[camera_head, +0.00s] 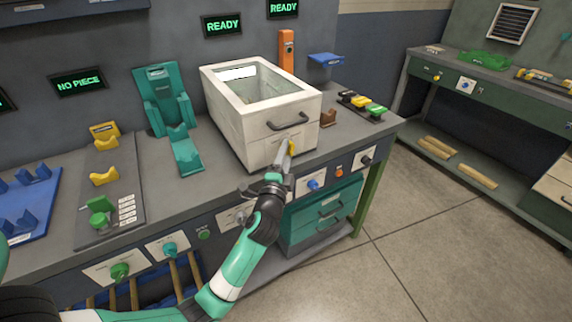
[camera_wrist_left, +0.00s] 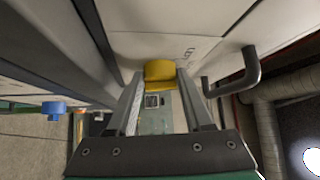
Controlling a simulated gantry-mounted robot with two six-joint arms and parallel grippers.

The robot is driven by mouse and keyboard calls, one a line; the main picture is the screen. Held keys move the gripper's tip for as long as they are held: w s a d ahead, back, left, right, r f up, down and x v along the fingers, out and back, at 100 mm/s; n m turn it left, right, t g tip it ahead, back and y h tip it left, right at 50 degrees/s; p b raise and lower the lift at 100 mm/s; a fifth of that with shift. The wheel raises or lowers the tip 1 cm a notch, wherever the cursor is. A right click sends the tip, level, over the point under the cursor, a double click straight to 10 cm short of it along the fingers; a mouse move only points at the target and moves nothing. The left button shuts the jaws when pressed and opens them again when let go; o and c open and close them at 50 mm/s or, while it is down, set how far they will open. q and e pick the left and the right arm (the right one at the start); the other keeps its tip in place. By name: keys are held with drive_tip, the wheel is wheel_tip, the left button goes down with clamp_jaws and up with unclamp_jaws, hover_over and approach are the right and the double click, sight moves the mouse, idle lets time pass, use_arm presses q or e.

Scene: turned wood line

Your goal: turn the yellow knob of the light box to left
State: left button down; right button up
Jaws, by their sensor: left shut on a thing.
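The light box (camera_head: 245,128) is a cream box with a clear top window and a dark handle on its front, standing on the grey bench. Its yellow knob (camera_head: 292,147) is on the front face, below the handle. My left gripper (camera_head: 286,157) reaches up to the front face and is shut on the knob. In the left wrist view the yellow knob (camera_wrist_left: 159,75) sits between the two fingertips of the gripper (camera_wrist_left: 160,88). The knob's pointing direction is hard to tell. My right gripper is not in view.
The box handle (camera_head: 287,121) juts out just above the knob and shows in the wrist view (camera_wrist_left: 236,75). A brown block (camera_head: 328,118) stands right of the box. A blue knob (camera_head: 313,184) is on the bench front below. A teal stand (camera_head: 165,100) is left of the box.

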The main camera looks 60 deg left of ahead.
use_arm(q)
drive_tip(key=n+y+b, duration=0.1)
drive_tip(key=n+b, duration=0.1)
drive_tip(key=b, duration=0.2)
drive_tip(key=n+y+b, duration=0.2)
drive_tip(key=b, duration=0.1)
drive_tip(key=shift+w+f+n+y+b, duration=0.2)
drive_tip(key=shift+f+n+y+b, duration=0.1)
drive_tip(key=shift+f+n+b, duration=0.1)
drive_tip(key=shift+n+g+y, duration=0.3)
drive_tip(key=shift+n+y, duration=0.6)
drive_tip(key=shift+n, duration=0.2)
drive_tip(key=shift+w+f+n+y, duration=0.1)
drive_tip(key=shift+n+y, duration=0.4)
drive_tip(key=shift+n, duration=0.2)
drive_tip(key=shift+c, duration=1.5)
unclamp_jaws()
